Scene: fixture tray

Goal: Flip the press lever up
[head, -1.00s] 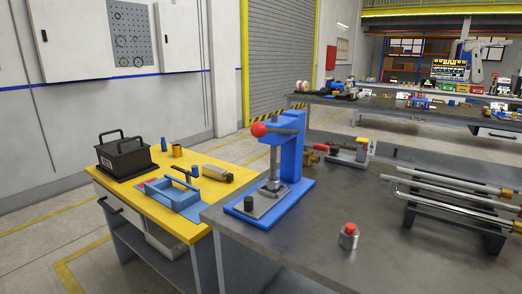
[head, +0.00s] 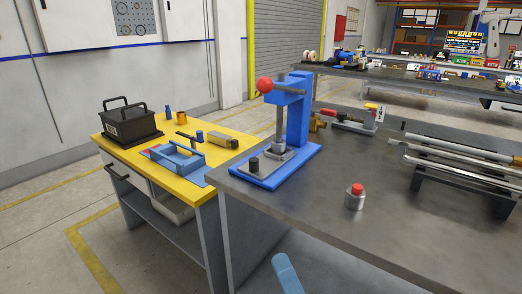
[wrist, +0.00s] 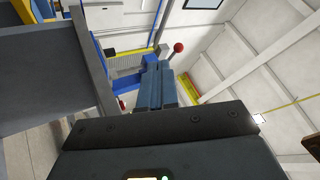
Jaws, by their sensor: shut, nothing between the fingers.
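The blue press (head: 299,120) stands upright on the near corner of the grey bench. Its lever ends in a red ball (head: 264,85) at the upper left of the press head, with a dark bar running right across the top, roughly level. In the wrist view the red ball (wrist: 178,47) shows above and right of my fingers, apart from them. My gripper (wrist: 155,66) is shut and empty, with its blue-grey fingers together. The fingers hide part of the press behind them. A light blue tip stands at the bottom edge of the head view.
The grey bench (head: 300,205) holds a metal cylinder with a red top (head: 355,197) right of the press and a rack of rods (head: 460,160) farther right. A yellow table (head: 215,165) with a blue tray and black box stands left. The bench front is clear.

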